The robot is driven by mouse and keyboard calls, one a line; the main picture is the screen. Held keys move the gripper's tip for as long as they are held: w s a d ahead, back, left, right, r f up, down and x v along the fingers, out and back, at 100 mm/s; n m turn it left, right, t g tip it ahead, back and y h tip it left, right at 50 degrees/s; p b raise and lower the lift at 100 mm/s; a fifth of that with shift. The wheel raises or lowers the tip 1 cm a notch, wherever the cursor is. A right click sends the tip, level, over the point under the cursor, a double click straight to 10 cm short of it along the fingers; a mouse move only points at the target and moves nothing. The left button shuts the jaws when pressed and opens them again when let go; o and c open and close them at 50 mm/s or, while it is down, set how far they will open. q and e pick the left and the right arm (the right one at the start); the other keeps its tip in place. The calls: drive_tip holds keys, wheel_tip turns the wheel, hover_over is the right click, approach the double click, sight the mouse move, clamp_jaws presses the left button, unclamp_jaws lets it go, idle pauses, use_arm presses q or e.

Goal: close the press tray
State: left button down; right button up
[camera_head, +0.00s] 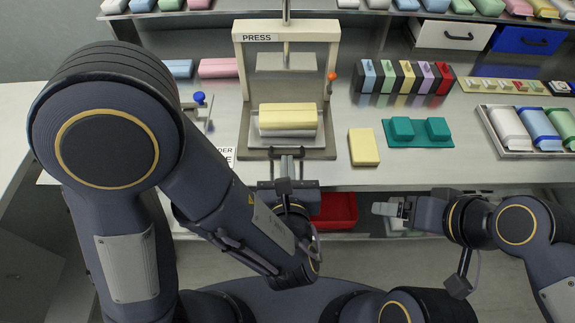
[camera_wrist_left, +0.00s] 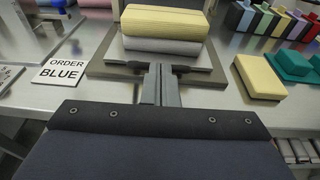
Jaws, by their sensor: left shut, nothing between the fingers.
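The press (camera_head: 244,62) stands at the back middle of the bench, with a white frame and an orange knob. Its grey tray (camera_head: 256,140) sticks out in front of the frame, carrying a yellow block (camera_head: 287,120) on a grey one. In the left wrist view the tray (camera_wrist_left: 108,62) has a dark handle bar (camera_wrist_left: 122,65) along its front edge. My left gripper (camera_head: 287,160) is shut and empty, its fingertips at the middle of this bar; the left wrist view shows the fingers (camera_wrist_left: 160,72) touching or nearly touching it. My right gripper (camera_head: 382,209) is away at the front right.
A yellow block (camera_head: 364,147) and a teal holder (camera_head: 418,143) lie right of the tray. An order card reading BLUE (camera_wrist_left: 64,72) lies left. A red bin (camera_head: 336,210) sits below the bench front. A small fixture with a blue knob (camera_head: 199,97) stands left of the press.

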sight(287, 124)
use_arm(q)
drive_tip(key=x, duration=0.4)
drive_tip(key=r+b+x, duration=0.1)
drive_tip(key=x, duration=0.3)
drive_tip(key=r+b+x, duration=0.1)
drive_tip(key=x, duration=0.2)
drive_tip(key=shift+w, duration=0.6)
drive_tip(key=shift+w+r, duration=0.1)
drive_tip(key=shift+w, duration=0.25)
drive_tip(key=shift+r, duration=0.2)
drive_tip(key=shift+w, duration=0.1)
